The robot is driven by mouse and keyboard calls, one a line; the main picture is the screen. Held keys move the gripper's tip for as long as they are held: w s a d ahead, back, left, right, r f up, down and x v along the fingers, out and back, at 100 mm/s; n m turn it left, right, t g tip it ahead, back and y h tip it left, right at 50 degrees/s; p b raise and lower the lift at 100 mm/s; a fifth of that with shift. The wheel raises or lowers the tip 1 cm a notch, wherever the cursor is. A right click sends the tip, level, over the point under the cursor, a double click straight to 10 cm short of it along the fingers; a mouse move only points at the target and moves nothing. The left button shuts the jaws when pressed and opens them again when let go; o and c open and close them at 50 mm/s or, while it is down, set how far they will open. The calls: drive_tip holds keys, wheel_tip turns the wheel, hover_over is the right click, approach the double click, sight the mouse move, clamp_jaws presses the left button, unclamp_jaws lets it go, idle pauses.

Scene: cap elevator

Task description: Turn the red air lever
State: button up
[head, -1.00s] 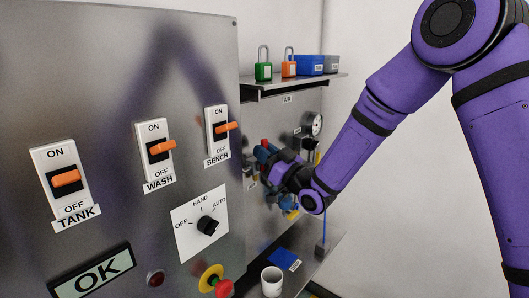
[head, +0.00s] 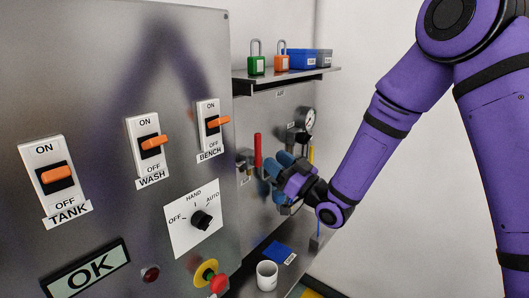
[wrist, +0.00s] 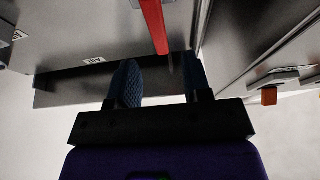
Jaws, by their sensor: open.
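The red air lever (head: 258,150) stands upright on the metal wall panel, just right of the big switch cabinet. My gripper (head: 274,163) is close beside it on its right, with blue fingers toward the wall. In the wrist view the red lever (wrist: 154,25) comes down from the top edge. Its end shows between and just beyond the two blue fingertips of my gripper (wrist: 160,75). The fingers are apart, with nothing held between them. Whether they touch the lever cannot be told.
A shelf (head: 290,75) with a green padlock (head: 257,65), an orange padlock (head: 282,63) and a blue box (head: 300,59) is above. A gauge (head: 306,118) is to the right. The switch cabinet (head: 105,90) fills the left. A white mug (head: 267,276) stands below.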

drive_tip(key=shift+v, duration=1.85)
drive_tip(key=s+d+r+m+g+h, duration=0.1)
drive_tip(key=s+d+r+m+h, duration=0.15)
drive_tip(key=d+r+h, duration=0.4)
drive_tip(key=s+d+r+m+h, duration=0.2)
drive_tip(key=d+r+m+h, duration=0.15)
drive_tip(key=d+h, duration=0.6)
drive_tip(key=s+d+r+m+g, duration=0.1)
drive_tip(key=s+d+m+g, duration=0.1)
drive_tip(key=s, duration=1)
drive_tip(key=s+d+m+g+h, duration=0.1)
drive_tip(key=s+d+g, duration=0.4)
drive_tip(key=s, duration=0.8)
drive_tip(key=shift+d+r+m+g+h, duration=0.3)
drive_tip(key=shift+d+r+m, duration=0.1)
drive_tip(key=shift+d+m, duration=0.4)
